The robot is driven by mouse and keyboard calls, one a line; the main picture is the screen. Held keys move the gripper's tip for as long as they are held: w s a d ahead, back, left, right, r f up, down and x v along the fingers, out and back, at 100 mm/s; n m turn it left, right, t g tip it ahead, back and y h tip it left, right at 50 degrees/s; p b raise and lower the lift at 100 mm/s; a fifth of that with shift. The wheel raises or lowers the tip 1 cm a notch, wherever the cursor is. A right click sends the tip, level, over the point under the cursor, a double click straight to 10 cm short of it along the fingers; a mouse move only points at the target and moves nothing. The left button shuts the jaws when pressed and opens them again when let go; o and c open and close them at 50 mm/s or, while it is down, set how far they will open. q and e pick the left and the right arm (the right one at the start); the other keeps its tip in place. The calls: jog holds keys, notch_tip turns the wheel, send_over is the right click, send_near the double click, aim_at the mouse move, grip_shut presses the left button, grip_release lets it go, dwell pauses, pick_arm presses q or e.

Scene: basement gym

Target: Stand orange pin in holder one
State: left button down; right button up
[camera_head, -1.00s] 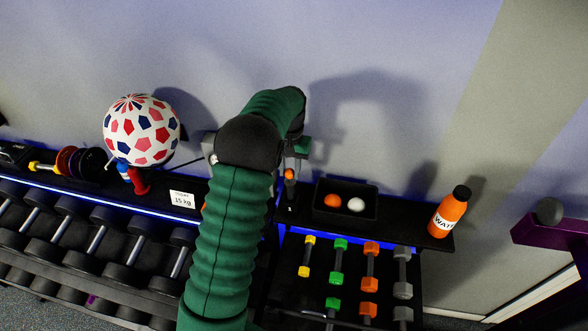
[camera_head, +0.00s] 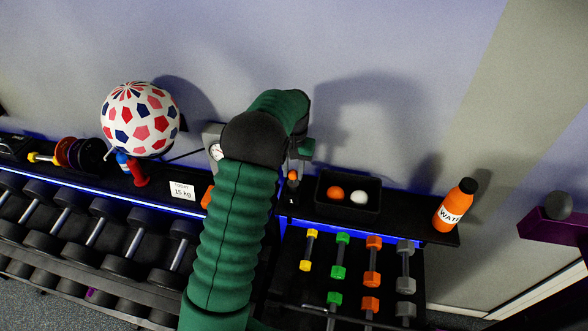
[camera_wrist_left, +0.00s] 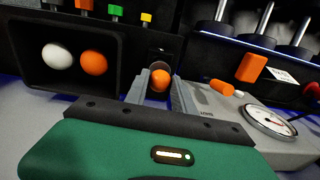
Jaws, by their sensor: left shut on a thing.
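The orange pin (camera_head: 293,176) is between the fingers of my left gripper (camera_head: 292,171), above the back shelf. The gripper is shut on it. In the left wrist view, the rounded orange end of the pin (camera_wrist_left: 159,80) shows between the two grey fingers (camera_wrist_left: 159,87). Holder one (camera_head: 291,200), a small black block marked 1, is directly below the pin in the head view. The pin looks roughly upright. I cannot tell whether its lower end is inside the holder or just over it. My right gripper is not in view.
A black tray (camera_head: 322,203) with an orange ball (camera_head: 335,193) and a white ball (camera_head: 359,197) stands right of the holder. An orange water bottle (camera_head: 456,207) is farther right. A grey dial scale (camera_wrist_left: 272,122) lies on the gripper's other side. Small coloured dumbbells (camera_head: 373,270) sit in front.

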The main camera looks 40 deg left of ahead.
pick_arm(q)
jog(key=shift+d, duration=0.1)
jog(key=c, duration=1.3)
grip_release()
jog(key=shift+c, duration=0.2)
jog(key=o, duration=0.3)
jog(key=shift+s, duration=0.1)
jog(key=shift+o, duration=0.2)
jog(key=shift+r, duration=0.2)
jog(key=r+b, duration=0.1)
jog(key=r, duration=0.1)
jog(key=r+b, duration=0.2)
jog(key=r, duration=0.1)
jog(key=shift+w+r, duration=0.2)
jog(key=shift+r, duration=0.05)
notch_tip(320, 180, up, 11)
jog(key=shift+b, duration=0.45)
jog(key=shift+f, duration=0.1)
